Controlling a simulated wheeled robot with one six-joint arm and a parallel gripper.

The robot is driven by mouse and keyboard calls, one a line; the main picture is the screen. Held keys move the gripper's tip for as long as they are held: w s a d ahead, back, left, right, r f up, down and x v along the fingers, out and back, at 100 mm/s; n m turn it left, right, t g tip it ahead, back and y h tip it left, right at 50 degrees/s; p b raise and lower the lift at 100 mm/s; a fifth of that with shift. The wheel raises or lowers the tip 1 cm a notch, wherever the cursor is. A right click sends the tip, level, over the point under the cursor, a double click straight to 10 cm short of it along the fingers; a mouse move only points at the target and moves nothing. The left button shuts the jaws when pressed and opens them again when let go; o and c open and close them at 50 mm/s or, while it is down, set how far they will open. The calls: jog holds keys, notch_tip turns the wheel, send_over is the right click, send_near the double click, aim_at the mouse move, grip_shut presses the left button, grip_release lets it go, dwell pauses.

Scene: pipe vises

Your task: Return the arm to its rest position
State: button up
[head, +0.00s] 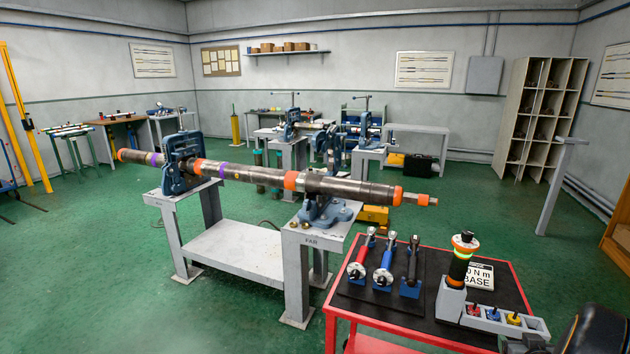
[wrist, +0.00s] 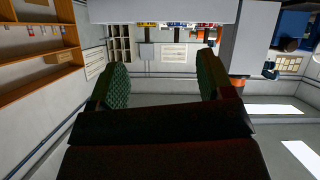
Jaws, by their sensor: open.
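My gripper (wrist: 163,82) is open in the wrist view, its two green ridged fingers wide apart with nothing between them. The wrist picture is upside down, with the room's shelf unit and wall signs seen past the fingers. In the head view only a dark rounded part of my arm shows at the bottom right corner, beside the red cart (head: 430,335). The gripper's fingers are not seen there.
A long pipe (head: 335,187) lies in blue vises (head: 184,165) on grey stands left of the cart. Green floor (head: 110,260) is clear at the left.

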jog(key=s+a+r+n+g+y+p, duration=0.1)
jog(key=a+r, duration=0.3)
jog(key=a, duration=0.7)
jog(key=s+a+r+n+g+y+p, duration=0.1)
jog(key=s+a+r+g+y+p, duration=0.1)
jog(key=a, duration=0.9)
jog(key=s+a+r+n+g+y+p, duration=0.1)
jog(key=a+r, duration=0.5)
jog(key=a, duration=0.6)
jog(key=s+g+y+p, duration=0.1)
jog(key=s+g+y, duration=0.1)
jog(key=g, duration=0.1)
jog(key=shift+s+r+n, duration=0.3)
jog(key=shift+s+r, duration=0.1)
